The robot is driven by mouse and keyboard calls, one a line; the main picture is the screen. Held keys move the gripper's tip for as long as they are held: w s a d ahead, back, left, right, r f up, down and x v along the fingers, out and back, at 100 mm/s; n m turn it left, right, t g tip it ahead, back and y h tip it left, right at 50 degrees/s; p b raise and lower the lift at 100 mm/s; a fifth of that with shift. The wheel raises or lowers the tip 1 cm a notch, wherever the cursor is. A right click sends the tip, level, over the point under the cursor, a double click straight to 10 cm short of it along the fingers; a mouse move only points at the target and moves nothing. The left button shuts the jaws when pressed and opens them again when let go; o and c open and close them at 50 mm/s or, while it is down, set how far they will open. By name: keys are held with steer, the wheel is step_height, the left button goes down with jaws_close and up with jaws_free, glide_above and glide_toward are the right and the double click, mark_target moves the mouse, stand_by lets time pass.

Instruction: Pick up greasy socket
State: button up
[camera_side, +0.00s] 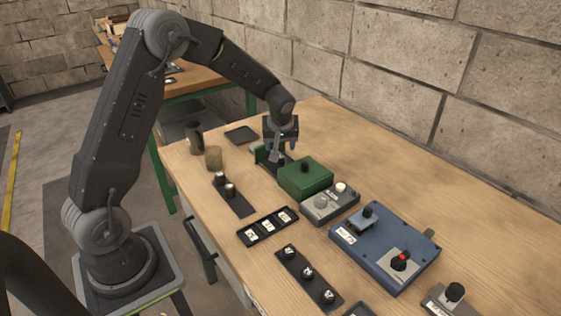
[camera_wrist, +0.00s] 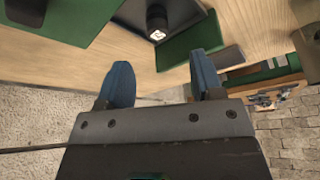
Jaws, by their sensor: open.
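A dark, short cylinder with a small white marked tag (camera_wrist: 157,22) stands on a dark strip beside a green upright piece (camera_wrist: 192,44) in the wrist view. It looks like the socket, but I cannot confirm grease on it. My gripper (camera_wrist: 162,82) is open, with its two blue fingers apart and nothing between them. The cylinder lies beyond the fingertips, apart from them. In the side view my gripper (camera_side: 281,147) points down over the green stand (camera_side: 262,154), just behind the green box (camera_side: 306,179). The arm and stand partly hide that spot.
A grey box (camera_side: 329,206) and a blue panel (camera_side: 385,245) stand to the right of the green box. Dark strips with small parts (camera_side: 308,277) lie in front. Two cups (camera_side: 213,157) stand left. A block wall (camera_side: 400,60) runs behind the bench.

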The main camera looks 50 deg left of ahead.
mark_target(281, 156)
steer(key=x, duration=0.8)
steer(key=shift+w+d, duration=0.1)
steer(key=shift+d, duration=0.05)
steer(key=shift+c, duration=0.3)
steer(key=c, duration=1)
steer(key=shift+c, duration=0.2)
steer(key=shift+r, duration=0.1)
